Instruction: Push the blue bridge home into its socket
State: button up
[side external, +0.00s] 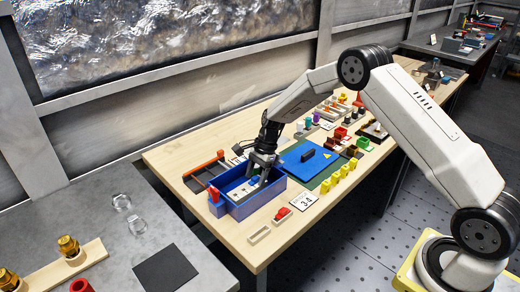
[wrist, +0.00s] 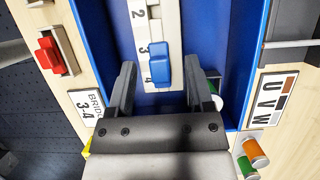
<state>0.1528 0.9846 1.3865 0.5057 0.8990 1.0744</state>
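The blue bridge (wrist: 160,66) is a small rounded block on a pale strip (wrist: 138,40) with printed numbers, inside the blue housing (wrist: 228,50). It lies beside the numbers 3 and 4. How deep it sits in its socket cannot be told. My gripper (wrist: 160,62) has its two dark fingers apart, one on each side of the bridge, with a gap on both sides. In the side view my gripper (side external: 262,174) reaches down into the open blue housing (side external: 243,210) and hides the bridge.
A red piece (wrist: 50,54) sits in a pale holder by a "BRIDGE 3-4" card (wrist: 88,104). A "U V W" card (wrist: 272,100) and orange and green cylinders (wrist: 254,158) lie opposite. A blue lid (side external: 318,170) with a black handle lies right of the housing.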

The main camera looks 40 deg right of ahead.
jog(key=shift+d+r, duration=0.1)
jog(key=shift+r, duration=0.05)
jog(key=v, duration=0.7)
jog(key=shift+r, duration=0.25)
